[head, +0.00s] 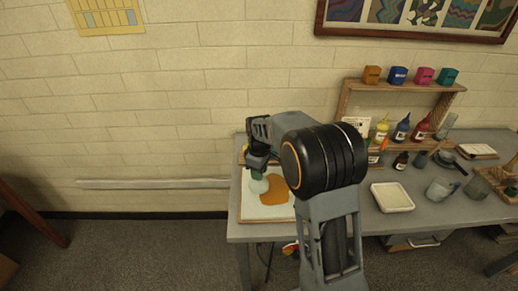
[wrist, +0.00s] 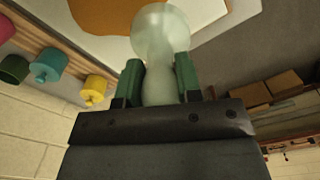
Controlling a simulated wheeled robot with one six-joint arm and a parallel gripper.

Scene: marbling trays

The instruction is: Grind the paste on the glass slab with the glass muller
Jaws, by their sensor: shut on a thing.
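The glass muller (wrist: 160,33) is pale green and translucent, and it stands between the green finger pads of my gripper (wrist: 158,80) in the wrist view. My gripper is shut on its narrow neck. In the head view the muller (head: 259,184) shows below my gripper (head: 258,165), at the left edge of the orange-brown paste (head: 277,191). The paste lies as an uneven patch on the white glass slab (head: 262,212) at the table's left end. The wrist view also shows part of the paste (wrist: 105,12). My arm hides the slab's right side. I cannot tell whether the muller's base touches the slab.
The grey table (head: 400,220) runs right along the brick wall. A wooden shelf (head: 345,100) holds coloured bottles and small pots. Bare tabletop lies in front of the tray.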

